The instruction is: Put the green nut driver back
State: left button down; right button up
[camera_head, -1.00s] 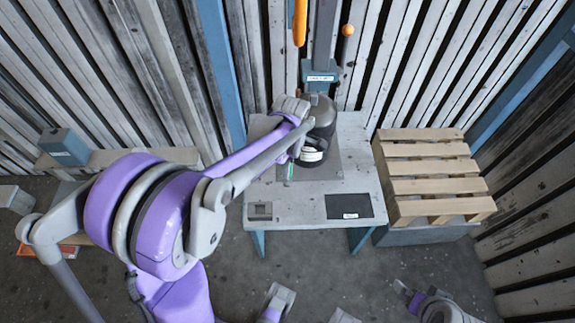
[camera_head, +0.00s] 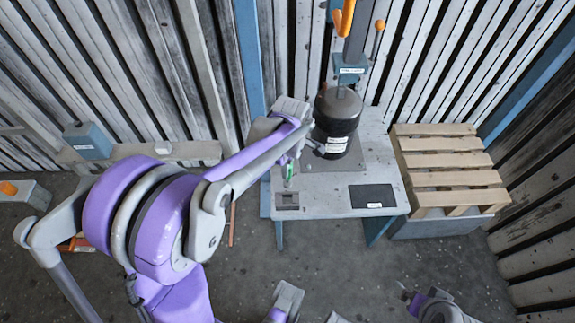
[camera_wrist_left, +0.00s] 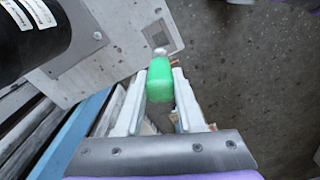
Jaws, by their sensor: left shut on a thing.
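My left gripper (camera_head: 291,160) is shut on the green nut driver (camera_head: 289,172). In the left wrist view, the driver's bright green handle (camera_wrist_left: 160,82) sits between the two pale fingers, with a grey end beyond them. The gripper is over the table's left side, left of the black cylindrical housing (camera_head: 337,122). A small grey square holder (camera_head: 287,200) with a dark recess lies on the table just below the driver in the picture. It also shows in the left wrist view (camera_wrist_left: 162,37), beyond the driver. The driver's lower end is hard to make out.
The grey table (camera_head: 325,200) carries the housing and a black labelled panel (camera_head: 373,197). A wooden pallet (camera_head: 445,165) stands to the right. A low bench (camera_head: 190,151) with a blue-grey box (camera_head: 88,140) is on the left. Free floor lies in front.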

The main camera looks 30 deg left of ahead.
aim_at(288, 182)
pick_arm(q)
jog(key=shift+f+b, duration=2.3)
jog(key=shift+f, duration=1.4)
jog(key=shift+f, duration=0.15)
jog(key=shift+f+b, duration=0.8)
jog(key=shift+f, duration=0.25)
jog(key=shift+f+b, duration=0.65)
jog(key=shift+f, duration=0.4)
jog(key=shift+f, duration=0.1)
jog(key=shift+f+b, duration=0.4)
jog(key=shift+f, duration=0.1)
